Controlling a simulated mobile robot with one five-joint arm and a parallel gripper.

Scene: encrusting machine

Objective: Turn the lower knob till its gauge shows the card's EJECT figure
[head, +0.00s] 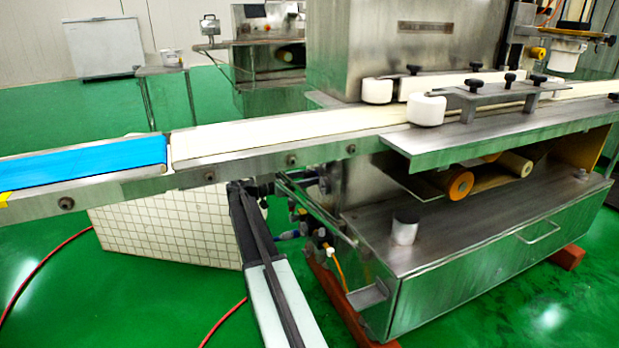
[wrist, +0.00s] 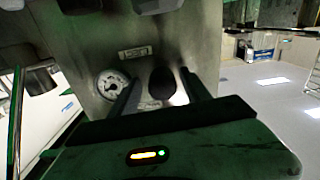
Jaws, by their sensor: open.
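In the wrist view a dark round knob (wrist: 161,84) sits on a grey metal panel. My gripper (wrist: 160,88) is open, with one finger on each side of this knob; I cannot tell whether they touch it. A round white-faced gauge (wrist: 112,84) sits just left of the knob, partly behind the left finger. Its dark needle shows, but its figures are too small to read. A small label plate (wrist: 134,52) is above them. No EJECT figure is readable in either view. In the head view my gripper cannot be made out beneath the conveyor.
In the head view a conveyor (head: 270,132) with a blue belt section (head: 85,162) crosses above my arm. A steel cabinet (head: 480,270) stands right of my arm, with hoses and fittings (head: 310,235) close by. Green floor is open at the lower left, apart from a red hose.

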